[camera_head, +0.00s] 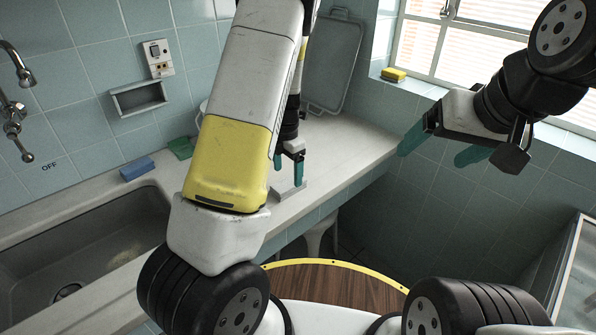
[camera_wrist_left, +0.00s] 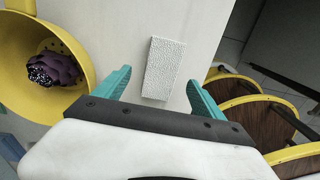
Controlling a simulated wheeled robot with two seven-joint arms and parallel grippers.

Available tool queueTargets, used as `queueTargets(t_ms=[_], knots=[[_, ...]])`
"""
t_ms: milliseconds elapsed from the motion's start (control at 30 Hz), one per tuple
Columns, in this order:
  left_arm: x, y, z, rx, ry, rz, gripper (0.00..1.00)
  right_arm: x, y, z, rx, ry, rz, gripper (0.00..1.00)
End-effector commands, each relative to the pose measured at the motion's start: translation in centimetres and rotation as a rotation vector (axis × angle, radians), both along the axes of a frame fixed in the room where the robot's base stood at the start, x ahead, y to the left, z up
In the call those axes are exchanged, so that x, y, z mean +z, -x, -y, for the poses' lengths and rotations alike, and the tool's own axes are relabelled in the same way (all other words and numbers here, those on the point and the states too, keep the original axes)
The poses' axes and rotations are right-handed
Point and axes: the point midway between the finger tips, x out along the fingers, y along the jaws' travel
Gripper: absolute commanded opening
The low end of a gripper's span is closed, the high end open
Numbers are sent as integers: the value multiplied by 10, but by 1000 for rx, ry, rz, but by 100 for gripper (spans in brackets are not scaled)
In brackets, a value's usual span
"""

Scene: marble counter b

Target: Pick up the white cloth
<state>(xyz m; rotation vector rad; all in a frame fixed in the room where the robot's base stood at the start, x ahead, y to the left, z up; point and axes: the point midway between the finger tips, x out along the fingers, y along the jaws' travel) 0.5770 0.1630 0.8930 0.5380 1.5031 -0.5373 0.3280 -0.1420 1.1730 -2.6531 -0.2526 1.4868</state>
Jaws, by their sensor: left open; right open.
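The white cloth (camera_wrist_left: 163,68) shows in the left wrist view as a small, textured, folded-looking rectangle lying on the pale counter. My left gripper (camera_wrist_left: 158,84) is open, with one teal finger to each side of the cloth's near end in that picture. I cannot tell the height left between fingers and counter. My right gripper (camera_head: 442,147) is open and empty, raised away from the counter at the right.
A yellow colander (camera_wrist_left: 84,40) with a purple item (camera_wrist_left: 52,70) stands left of the cloth in the wrist view. A sink (camera_head: 80,245), a blue sponge (camera_head: 137,169) and a green item (camera_head: 181,147) are at left.

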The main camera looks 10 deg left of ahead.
Motion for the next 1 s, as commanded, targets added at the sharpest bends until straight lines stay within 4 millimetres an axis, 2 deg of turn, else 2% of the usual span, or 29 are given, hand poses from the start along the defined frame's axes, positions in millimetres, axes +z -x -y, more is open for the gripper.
queueTargets(t_ms=[200, 300, 567, 900, 1000], knots=[[-34, 4, 0, -1, 0, -2, 80, 0, 0, 0, 0, 0, 0, 85], [-42, 3, 1, -2, 0, -1, 80, 0, 0, 0, 0, 0, 0, 85], [-44, 3, 1, -3, 0, 0, 80, 0, 0, 0, 0, 0, 0, 85], [-44, 3, 1, -3, 0, 0, 15, 0, 0, 0, 0, 0, 0, 85], [-44, 3, 1, -3, 1, 1, 14, 0, 0, 0, 0, 0, 1, 85]])
